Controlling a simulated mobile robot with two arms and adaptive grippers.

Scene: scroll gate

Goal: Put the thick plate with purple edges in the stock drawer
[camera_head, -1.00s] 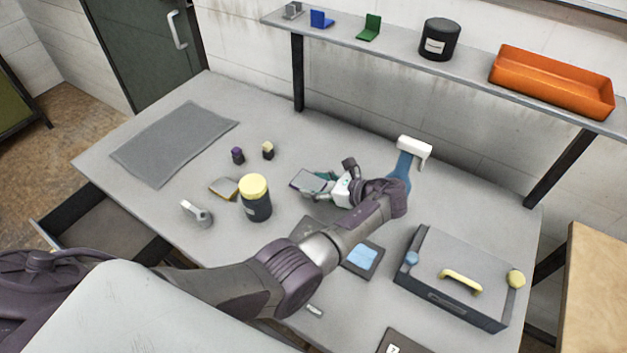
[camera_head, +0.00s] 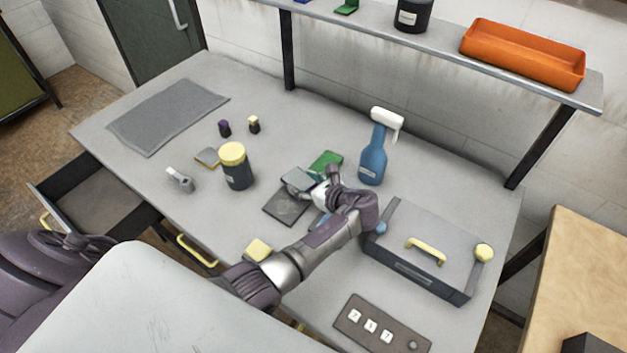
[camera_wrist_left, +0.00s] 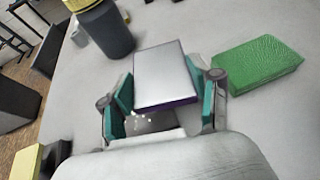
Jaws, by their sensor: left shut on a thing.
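The thick plate (camera_head: 297,179) has a pale grey face; its purple edge shows in the left wrist view (camera_wrist_left: 166,72). My left gripper (camera_head: 312,187) is shut on it, with teal finger pads (camera_wrist_left: 165,98) at either side. The plate is held over the table near the back of a dark square mat (camera_head: 287,206); its exact height is hard to tell. An open, dark drawer (camera_head: 92,201) juts out at the table's left front. I see no readable label marking it as the stock drawer. My right gripper is not in view.
A yellow-lidded jar (camera_head: 236,168) stands left of the plate. A green block (camera_head: 326,161) and blue spray bottle (camera_head: 372,157) are behind. A grey mat (camera_head: 168,115) lies bare at back left.

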